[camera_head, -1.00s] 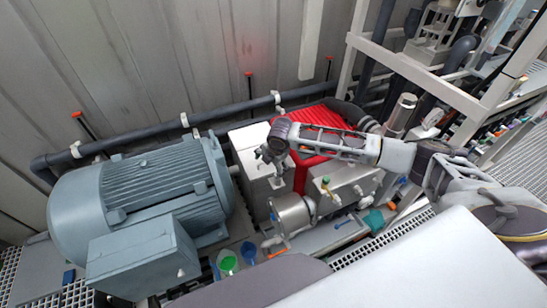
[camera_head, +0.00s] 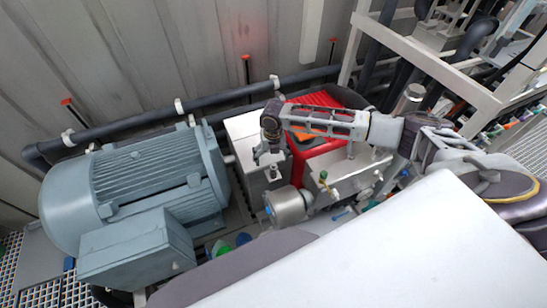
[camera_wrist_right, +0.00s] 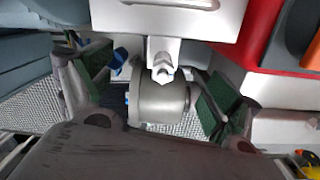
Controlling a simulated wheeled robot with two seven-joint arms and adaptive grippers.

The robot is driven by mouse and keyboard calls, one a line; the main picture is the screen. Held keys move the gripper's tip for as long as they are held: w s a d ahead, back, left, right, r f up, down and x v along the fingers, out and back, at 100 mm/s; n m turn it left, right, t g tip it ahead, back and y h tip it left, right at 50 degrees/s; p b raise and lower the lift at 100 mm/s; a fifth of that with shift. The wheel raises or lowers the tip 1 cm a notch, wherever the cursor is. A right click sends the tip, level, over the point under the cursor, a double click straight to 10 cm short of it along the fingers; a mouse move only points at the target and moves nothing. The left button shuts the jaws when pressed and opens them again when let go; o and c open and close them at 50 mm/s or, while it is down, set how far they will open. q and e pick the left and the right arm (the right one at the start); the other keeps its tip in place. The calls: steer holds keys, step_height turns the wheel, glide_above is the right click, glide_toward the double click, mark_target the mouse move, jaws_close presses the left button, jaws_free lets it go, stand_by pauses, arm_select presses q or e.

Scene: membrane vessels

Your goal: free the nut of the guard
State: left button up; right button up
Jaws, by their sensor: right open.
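A pale box-shaped guard (camera_head: 246,133) stands between the grey-blue motor and the red housing. In the right wrist view the guard's white face (camera_wrist_right: 190,18) is at the top, with a tab reaching down and a shiny nut (camera_wrist_right: 163,72) at its lower end. My right gripper (camera_head: 271,172) points down at the front of the guard. In the right wrist view its two green-padded fingers are open (camera_wrist_right: 150,80), one on each side of the nut and a metal cylinder, with nothing gripped. The nut is too small to make out in the head view. My left gripper is not in view.
The large motor (camera_head: 150,185) fills the left side. A metal cylinder (camera_head: 287,205) sits just below the guard, and it shows between the fingers in the wrist view (camera_wrist_right: 160,103). The red housing (camera_head: 310,155) lies behind my right arm. A dark pipe (camera_head: 130,125) runs along the wall.

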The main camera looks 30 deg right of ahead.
steer(key=n, duration=0.1)
steer(key=s+n, duration=0.1)
steer(key=shift+n, duration=0.3)
steer(key=n, duration=0.2)
steer(key=shift+d+n+g, duration=0.15)
steer(key=shift+n+g, duration=0.15)
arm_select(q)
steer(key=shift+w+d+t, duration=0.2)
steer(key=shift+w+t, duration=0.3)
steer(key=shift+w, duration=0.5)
arm_select(e)
steer(key=shift+s+n, duration=0.15)
steer(key=shift+n, duration=1.45)
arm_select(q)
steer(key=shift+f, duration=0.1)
arm_select(e)
steer(key=shift+m, duration=0.3)
